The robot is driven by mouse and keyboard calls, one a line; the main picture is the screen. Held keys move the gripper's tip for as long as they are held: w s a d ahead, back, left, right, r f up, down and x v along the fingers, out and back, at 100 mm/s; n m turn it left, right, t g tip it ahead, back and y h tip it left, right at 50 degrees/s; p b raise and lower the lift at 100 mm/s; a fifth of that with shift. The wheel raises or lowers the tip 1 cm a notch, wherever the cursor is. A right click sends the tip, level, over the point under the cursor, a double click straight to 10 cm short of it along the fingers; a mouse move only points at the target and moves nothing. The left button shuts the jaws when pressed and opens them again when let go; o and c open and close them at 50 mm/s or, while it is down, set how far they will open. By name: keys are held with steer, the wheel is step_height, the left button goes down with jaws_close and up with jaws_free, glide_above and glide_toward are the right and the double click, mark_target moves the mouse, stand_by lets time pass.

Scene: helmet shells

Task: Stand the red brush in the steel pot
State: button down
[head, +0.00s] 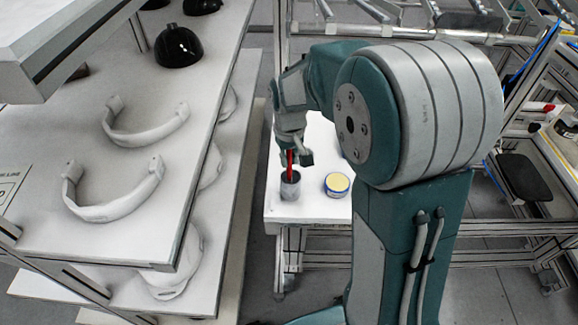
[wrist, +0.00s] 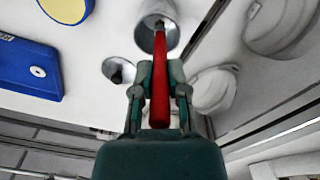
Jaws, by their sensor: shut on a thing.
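My gripper (head: 293,155) is shut on the red brush (wrist: 160,95), which also shows as a thin red strip in the head view (head: 290,161). The brush hangs nearly upright below the fingers. The steel pot (head: 290,188) stands on a white table directly under it; it also shows at the top of the wrist view (wrist: 146,40). In both views the brush's lower end overlaps the pot's mouth. I cannot tell how far inside it is, or whether it touches the pot.
A blue tin with a yellow top (head: 337,184) stands right of the pot. The wrist view also shows a blue box (wrist: 28,70) and a small round cup (wrist: 118,70). A bench with white curved shells (head: 115,195) and black helmet shells (head: 178,46) lies left.

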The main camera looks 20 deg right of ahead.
mark_target(290, 178)
steer(key=shift+d+f, duration=0.15)
steer(key=shift+f, duration=0.6)
steer(key=shift+d+f, duration=0.1)
steer(key=shift+f, duration=0.6)
steer(key=shift+f, duration=0.15)
steer(key=c, duration=0.6)
jaws_free()
steer(key=shift+a, duration=0.15)
steer(key=shift+c, duration=0.2)
